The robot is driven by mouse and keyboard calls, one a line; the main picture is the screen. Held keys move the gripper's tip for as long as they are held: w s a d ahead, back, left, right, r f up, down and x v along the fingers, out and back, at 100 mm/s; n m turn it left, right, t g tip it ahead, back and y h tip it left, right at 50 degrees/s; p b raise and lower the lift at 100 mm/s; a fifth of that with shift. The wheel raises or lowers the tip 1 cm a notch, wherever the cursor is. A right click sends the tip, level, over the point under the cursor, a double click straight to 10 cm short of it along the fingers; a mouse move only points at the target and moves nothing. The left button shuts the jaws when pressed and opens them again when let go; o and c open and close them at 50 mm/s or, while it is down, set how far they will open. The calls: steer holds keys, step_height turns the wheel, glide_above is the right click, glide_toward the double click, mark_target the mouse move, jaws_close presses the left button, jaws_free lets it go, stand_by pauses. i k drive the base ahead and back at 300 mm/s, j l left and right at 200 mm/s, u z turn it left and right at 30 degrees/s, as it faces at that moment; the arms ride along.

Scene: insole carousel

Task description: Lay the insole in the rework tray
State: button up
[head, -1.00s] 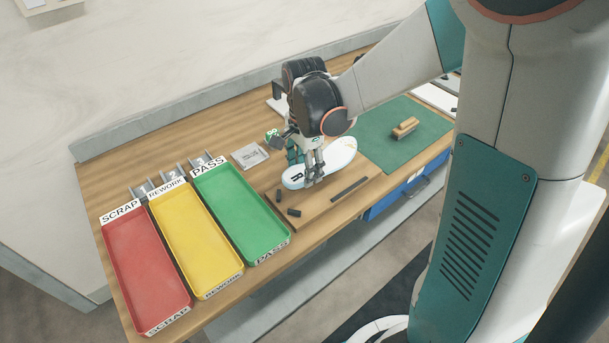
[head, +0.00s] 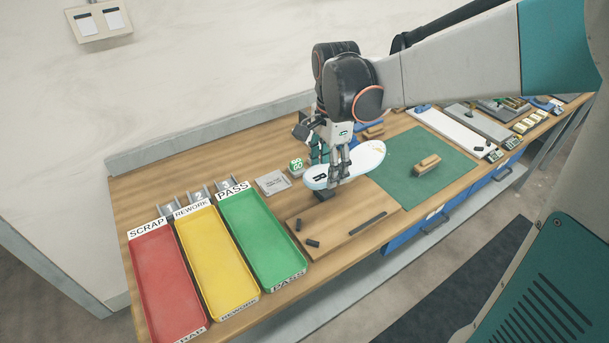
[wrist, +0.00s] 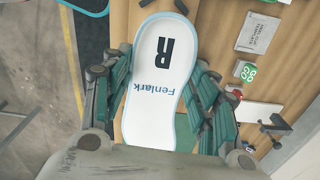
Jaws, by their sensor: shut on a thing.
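The white insole (head: 367,155) with a pale blue edge is held by my gripper (head: 338,170), which is shut on it from above. It appears raised over the wooden board. In the wrist view the insole (wrist: 165,70) lies between the teal fingers, with a black "R" and "Fenlark" printed on it. The yellow rework tray (head: 216,262) stands at the left, empty, between the red scrap tray (head: 165,280) and the green pass tray (head: 262,240). My gripper is to the right of all the trays.
The wooden board (head: 335,235) bears small dark blocks and a dark strip. A green mat (head: 440,185) with a wooden block (head: 427,165) is to the right. A green "GO" cube (head: 296,166) and a grey plate (head: 272,182) sit behind. The wall closes the back.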

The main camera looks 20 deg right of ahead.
mark_target(215, 259)
steer(key=k, duration=1.5)
